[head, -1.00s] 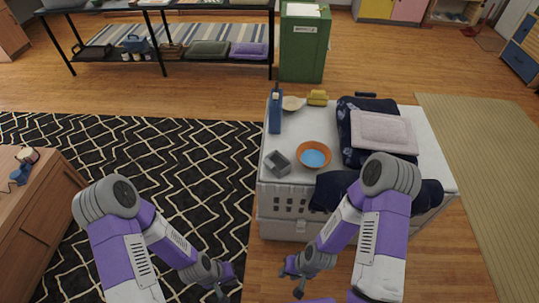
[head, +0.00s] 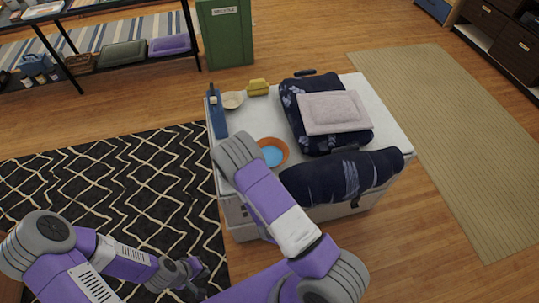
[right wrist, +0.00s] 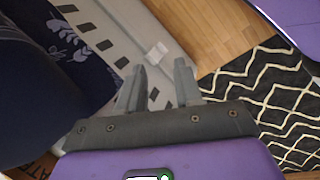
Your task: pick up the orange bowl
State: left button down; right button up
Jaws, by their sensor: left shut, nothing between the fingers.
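The orange bowl (head: 282,143), with a blue inside, sits on the white top of a crate-like box (head: 228,160). My right arm partly covers the bowl in the head view. My left gripper (head: 203,284) is shut and empty, low over the patterned rug, left of the box and apart from the bowl. My right gripper (right wrist: 157,85) shows in the right wrist view with its fingers apart and nothing between them. It is near the slotted side of the box. The bowl is not visible in that view, and my right gripper is hidden in the head view.
A blue bottle (head: 217,115), a cream bowl (head: 232,100) and a yellow item (head: 258,88) stand on the box's far left. Folded dark fabric with a pale cushion (head: 335,112) and a dark rolled cloth (head: 342,177) fill its right. A green bin (head: 226,35) stands behind.

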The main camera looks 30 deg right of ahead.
jog(key=w+d+r+n+t+h, duration=0.3)
jog(key=w+d+r+n+h, duration=0.1)
jog(key=w+d+n, duration=0.25)
jog(key=n+t+h, duration=0.3)
jog(key=n+t, duration=0.2)
jog(key=n, duration=0.1)
send_near(286, 158)
jog(key=shift+w+d+f, duration=0.2)
jog(key=shift+d+f, duration=0.45)
jog(key=shift+f, duration=0.05)
jog(key=shift+w+d+r, duration=0.15)
jog(key=shift+w+r, duration=0.05)
jog(key=shift+w, duration=0.1)
jog(key=b+x, duration=0.2)
jog(key=x, duration=0.5)
jog(key=shift+w+d+r, duration=0.1)
jog(key=shift+w, duration=0.05)
grip_shut()
